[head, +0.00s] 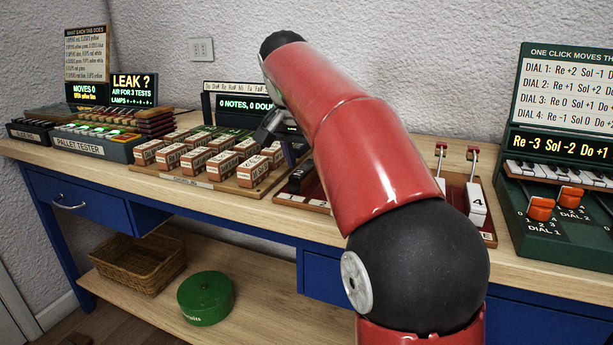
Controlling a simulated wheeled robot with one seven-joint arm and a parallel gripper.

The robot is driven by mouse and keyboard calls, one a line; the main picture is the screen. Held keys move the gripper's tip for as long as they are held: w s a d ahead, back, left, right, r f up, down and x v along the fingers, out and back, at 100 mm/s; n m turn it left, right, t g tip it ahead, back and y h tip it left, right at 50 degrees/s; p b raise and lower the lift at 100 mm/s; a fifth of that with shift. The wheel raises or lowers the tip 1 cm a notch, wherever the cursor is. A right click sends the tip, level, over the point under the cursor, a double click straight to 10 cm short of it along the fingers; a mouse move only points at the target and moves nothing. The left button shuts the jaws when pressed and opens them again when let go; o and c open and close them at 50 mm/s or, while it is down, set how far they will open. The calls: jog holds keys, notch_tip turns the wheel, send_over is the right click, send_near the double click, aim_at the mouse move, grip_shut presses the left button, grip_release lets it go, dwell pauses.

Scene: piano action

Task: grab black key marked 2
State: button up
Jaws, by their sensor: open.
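My gripper (278,132) is a dark shape, partly hidden behind my red arm, above the bench between the block tray and a dark red key tray (318,203). It is open, and I see nothing held in it. A small black piece (297,181) lies at the left end of the key tray, just below my gripper; it may be a black key, but I cannot read a mark on it. My arm hides the middle of the key tray. At its right end stands a white key marked 4 (477,204). No mark 2 is readable.
A wooden tray (185,178) of several small labelled blocks lies left of my gripper. A pallet tester (90,147) stands farther left. A display (235,104) stands behind my gripper. A green dial unit (560,230) is at the right. The bench (155,207) has a bare front strip.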

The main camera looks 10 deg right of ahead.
jog(key=shift+x, duration=0.9)
jog(key=c, duration=1)
grip_shut()
jog(key=shift+r, duration=0.2)
